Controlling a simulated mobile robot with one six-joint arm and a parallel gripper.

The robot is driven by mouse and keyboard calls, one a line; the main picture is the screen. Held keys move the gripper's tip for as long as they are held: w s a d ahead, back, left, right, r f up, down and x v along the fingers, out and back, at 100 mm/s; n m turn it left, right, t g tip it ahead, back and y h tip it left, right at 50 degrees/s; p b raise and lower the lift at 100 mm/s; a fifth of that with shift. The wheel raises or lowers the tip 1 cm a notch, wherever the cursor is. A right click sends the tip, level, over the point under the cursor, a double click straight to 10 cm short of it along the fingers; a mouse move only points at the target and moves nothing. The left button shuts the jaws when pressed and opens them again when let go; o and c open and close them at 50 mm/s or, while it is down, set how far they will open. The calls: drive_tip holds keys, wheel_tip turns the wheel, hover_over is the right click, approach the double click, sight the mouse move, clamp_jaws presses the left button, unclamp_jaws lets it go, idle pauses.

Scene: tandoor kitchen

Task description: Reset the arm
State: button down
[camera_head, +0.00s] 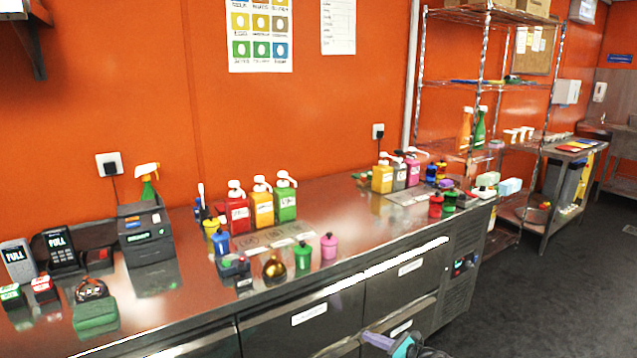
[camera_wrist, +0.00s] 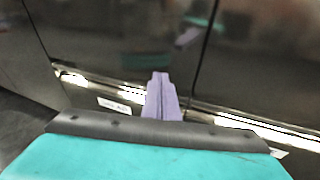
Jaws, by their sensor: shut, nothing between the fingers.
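My gripper (camera_head: 368,336) shows at the bottom edge of the head view, in front of the counter's steel drawer fronts and below the counter top (camera_head: 335,205). Its lilac fingers are together with nothing between them. In the wrist view my gripper (camera_wrist: 160,78) points at the dark, shiny drawer fronts (camera_wrist: 110,45), with a bright metal edge and a white label behind the fingers. I cannot tell how small the gap to the drawers is. Most of my arm is out of view.
The counter carries red, yellow and green pump bottles (camera_head: 262,203), small coloured pots (camera_head: 303,254), a dark terminal (camera_head: 146,232) and a green box (camera_head: 96,314). A wire shelf rack (camera_head: 482,80) stands at the right. Dark floor (camera_head: 560,300) is clear at the lower right.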

drive_tip(key=s+a+f+n+g+h+p, duration=0.1)
drive_tip(key=s+a+f+n+g, duration=0.3)
drive_tip(key=s, duration=0.6)
drive_tip(key=s+a+f+n+g+h, duration=0.1)
drive_tip(key=s+a+f+n+g, duration=0.2)
drive_tip(key=s+a+f, duration=0.55)
drive_tip(key=s+a+f+n+g+h+p, duration=0.1)
drive_tip(key=s+a+f+n+g, duration=0.25)
drive_tip(key=s, duration=0.85)
drive_tip(key=s+d+f+n+g+h, duration=0.2)
drive_tip(key=s+n, duration=0.1)
drive_tip(key=s, duration=0.5)
drive_tip(key=s+d+f+n+g+h, duration=0.15)
drive_tip(key=s+n, duration=0.25)
drive_tip(key=s, duration=0.4)
drive_tip(key=s+d+r+n+g+h, duration=0.1)
drive_tip(key=s+d+n+h, duration=0.4)
drive_tip(key=s+d+n, duration=0.3)
drive_tip(key=d+n, duration=0.1)
drive_tip(key=d, duration=0.2)
drive_tip(key=shift+r+g+p, duration=0.3)
drive_tip(key=shift+p, duration=0.05)
drive_tip(key=shift+w+n, duration=0.1)
drive_tip(key=shift+n, duration=0.15)
